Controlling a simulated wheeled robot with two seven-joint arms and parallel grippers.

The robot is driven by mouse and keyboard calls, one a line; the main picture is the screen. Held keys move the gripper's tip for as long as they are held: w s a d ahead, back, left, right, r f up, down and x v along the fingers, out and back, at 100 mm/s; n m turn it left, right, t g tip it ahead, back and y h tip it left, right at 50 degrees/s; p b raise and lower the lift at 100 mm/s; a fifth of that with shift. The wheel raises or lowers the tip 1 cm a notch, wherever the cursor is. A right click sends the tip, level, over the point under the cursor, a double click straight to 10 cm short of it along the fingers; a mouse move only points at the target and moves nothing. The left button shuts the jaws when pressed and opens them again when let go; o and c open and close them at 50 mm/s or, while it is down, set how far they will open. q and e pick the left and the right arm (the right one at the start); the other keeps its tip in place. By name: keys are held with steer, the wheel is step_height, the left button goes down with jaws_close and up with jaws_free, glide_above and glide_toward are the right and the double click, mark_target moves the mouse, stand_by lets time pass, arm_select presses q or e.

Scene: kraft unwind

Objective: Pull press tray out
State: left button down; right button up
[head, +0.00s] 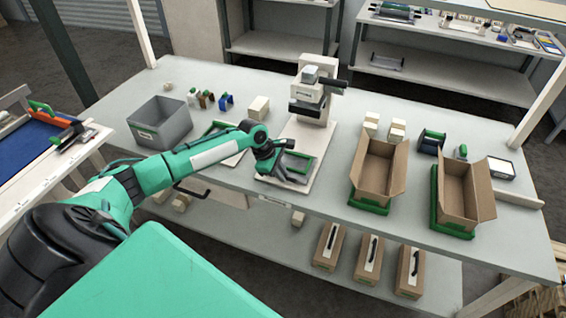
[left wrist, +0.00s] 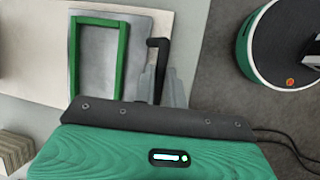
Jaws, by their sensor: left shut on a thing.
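The press tray (head: 298,163), a grey plate with a green frame, lies on a pale base board at the table's front edge, in front of the white press (head: 313,95). In the left wrist view the tray (left wrist: 97,60) fills the upper left, with a bent black handle (left wrist: 157,45) at its right side. My left gripper (head: 270,165) is at the tray's left front in the head view. Its fingers (left wrist: 162,88) are shut on the handle, whose lower part they hide. My right gripper is not in view.
A grey bin (head: 160,122) and another green-framed tray (head: 218,130) stand left of the press. Two open cardboard boxes (head: 378,170) in green holders are at right. Closed cartons (head: 368,258) sit on the lower shelf. The space before the tray's front edge is clear.

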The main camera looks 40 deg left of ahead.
arm_select(q)
steer(key=shift+s+d+r, duration=0.1)
steer(key=shift+s, duration=0.25)
steer(key=c, duration=1.5)
jaws_free()
steer(key=shift+o, duration=0.2)
steer(key=shift+s, duration=0.1)
steer(key=shift+a+r, duration=0.2)
steer(key=shift+r, duration=0.1)
steer(key=b+v, duration=0.3)
steer(key=v, duration=1)
